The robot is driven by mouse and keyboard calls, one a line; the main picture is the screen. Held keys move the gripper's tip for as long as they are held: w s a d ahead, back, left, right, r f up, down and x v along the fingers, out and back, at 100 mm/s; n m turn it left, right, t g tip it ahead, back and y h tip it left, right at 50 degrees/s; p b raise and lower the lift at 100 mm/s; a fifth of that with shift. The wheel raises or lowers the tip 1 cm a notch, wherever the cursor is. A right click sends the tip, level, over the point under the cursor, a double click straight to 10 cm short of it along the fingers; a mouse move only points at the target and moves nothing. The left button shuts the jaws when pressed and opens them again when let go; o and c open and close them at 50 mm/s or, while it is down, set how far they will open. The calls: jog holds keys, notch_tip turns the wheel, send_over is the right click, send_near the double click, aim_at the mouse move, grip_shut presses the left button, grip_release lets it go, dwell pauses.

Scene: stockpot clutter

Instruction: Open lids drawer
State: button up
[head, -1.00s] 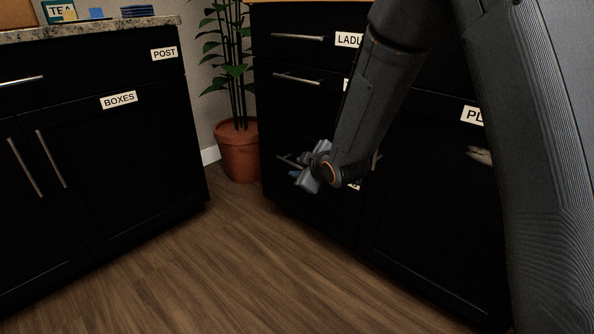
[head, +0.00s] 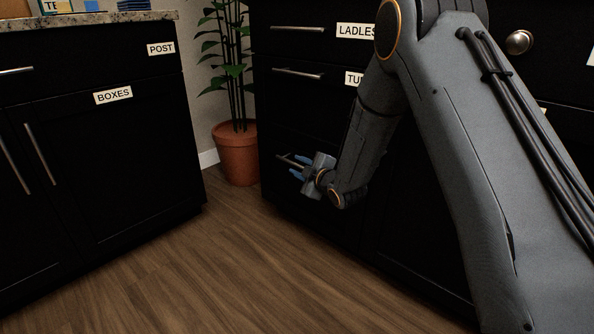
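The black drawer stack stands right of the plant. Its lowest drawer front in view (head: 272,183) looks closed, with a thin metal bar handle (head: 287,162). Its label is hidden behind my arm in the head view, so I cannot read whether it says lids.
Above are the drawers marked LADLES (head: 356,31) and "TU…" (head: 354,78), both closed. A potted plant (head: 237,155) stands in the corner. A black cabinet marked BOXES (head: 113,95) is at left. The wooden floor (head: 235,265) between is clear.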

jog(key=shift+w+a+f, duration=0.1)
jog(key=shift+w+a, duration=0.2)
jog(key=shift+w, duration=0.1)
jog(key=shift+c, duration=0.3)
grip_shut()
jog(key=shift+s, duration=0.1)
